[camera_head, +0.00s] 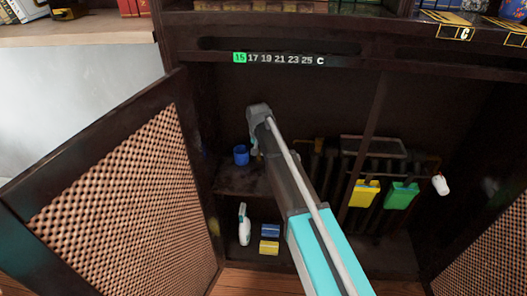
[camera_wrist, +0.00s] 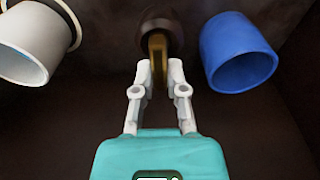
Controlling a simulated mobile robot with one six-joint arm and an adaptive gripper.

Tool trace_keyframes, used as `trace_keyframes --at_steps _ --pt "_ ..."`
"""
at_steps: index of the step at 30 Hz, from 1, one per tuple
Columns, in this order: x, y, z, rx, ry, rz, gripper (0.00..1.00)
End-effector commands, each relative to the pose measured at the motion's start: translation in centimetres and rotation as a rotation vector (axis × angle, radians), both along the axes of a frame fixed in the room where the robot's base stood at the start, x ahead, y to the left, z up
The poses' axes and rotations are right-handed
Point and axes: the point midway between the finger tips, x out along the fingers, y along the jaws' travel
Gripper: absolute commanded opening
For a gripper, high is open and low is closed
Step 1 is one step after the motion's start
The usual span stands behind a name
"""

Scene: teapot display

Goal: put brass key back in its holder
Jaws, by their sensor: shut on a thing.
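In the wrist view, the brass key (camera_wrist: 157,48) is a narrow gold-brown piece between the tips of my gripper (camera_wrist: 159,72), which is shut on it. The key's far part overlaps a dark round holder (camera_wrist: 160,24) just beyond the fingertips. I cannot tell how deep the key sits in it. In the head view my gripper (camera_head: 254,146) is inside the open cabinet, at the upper shelf, mostly hidden by my arm. The key and the dark holder cannot be made out there.
A blue cup (camera_wrist: 238,55) is right of the holder and a white cup (camera_wrist: 28,48) left. The blue cup (camera_head: 241,155) also shows in the head view. Below are a spray bottle (camera_head: 244,225) and sponges (camera_head: 269,240). An open lattice door (camera_head: 125,190) stands left.

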Motion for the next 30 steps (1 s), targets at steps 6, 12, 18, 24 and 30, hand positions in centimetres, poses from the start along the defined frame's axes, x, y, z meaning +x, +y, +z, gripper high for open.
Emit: trace_keyframes --at_steps 6,12,18,24,30 --pt "0.01 -0.02 0.00 0.000 0.000 0.000 0.00" --pt "0.01 -0.03 0.00 0.000 0.000 0.000 0.45" --pt "0.01 -0.04 0.00 0.000 0.000 -0.001 0.57" --pt "0.01 -0.06 -0.01 0.000 0.000 -0.001 0.57" --pt "0.01 -0.05 -0.01 0.000 0.000 -0.001 0.57"
